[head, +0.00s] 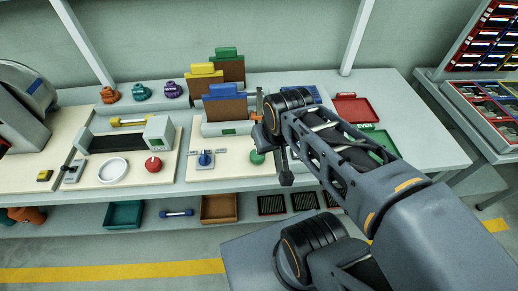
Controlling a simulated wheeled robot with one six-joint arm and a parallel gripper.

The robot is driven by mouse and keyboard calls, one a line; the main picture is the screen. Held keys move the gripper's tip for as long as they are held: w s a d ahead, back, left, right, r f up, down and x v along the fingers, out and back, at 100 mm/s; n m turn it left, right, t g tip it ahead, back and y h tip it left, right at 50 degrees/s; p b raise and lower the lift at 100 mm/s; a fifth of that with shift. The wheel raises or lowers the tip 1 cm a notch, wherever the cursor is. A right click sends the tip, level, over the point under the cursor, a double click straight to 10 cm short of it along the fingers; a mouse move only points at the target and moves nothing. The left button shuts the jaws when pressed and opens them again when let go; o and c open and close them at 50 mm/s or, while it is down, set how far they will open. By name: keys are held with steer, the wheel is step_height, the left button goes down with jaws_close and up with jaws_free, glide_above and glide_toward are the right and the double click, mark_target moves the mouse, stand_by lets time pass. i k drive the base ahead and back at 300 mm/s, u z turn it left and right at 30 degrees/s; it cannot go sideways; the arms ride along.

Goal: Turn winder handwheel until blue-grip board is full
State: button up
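The board with a blue grip (222,91) stands upright in a white holder (225,129) with a small green display on the middle bench. Its brown face shows little detail, so I cannot tell how full it is. My gripper (274,150) is just right of this holder, above the cream base plate, beside a green knob (257,156). The wrist and viewing angle hide its fingertips, so I cannot tell whether it is open or touching anything. I cannot make out a winder handwheel for certain; a white ring (113,170) lies on the plate to the left.
Boards with yellow (201,69) and green (226,51) grips stand behind. A blue knob (206,158) and a red knob (153,164) are on the bench. Red (352,108) and green trays lie right, partly behind my arm. A shelf with bins runs below.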

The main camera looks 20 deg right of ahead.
mark_target(256, 160)
steer(key=u, duration=2.5)
steer(key=k, duration=0.6)
steer(key=z, duration=1.4)
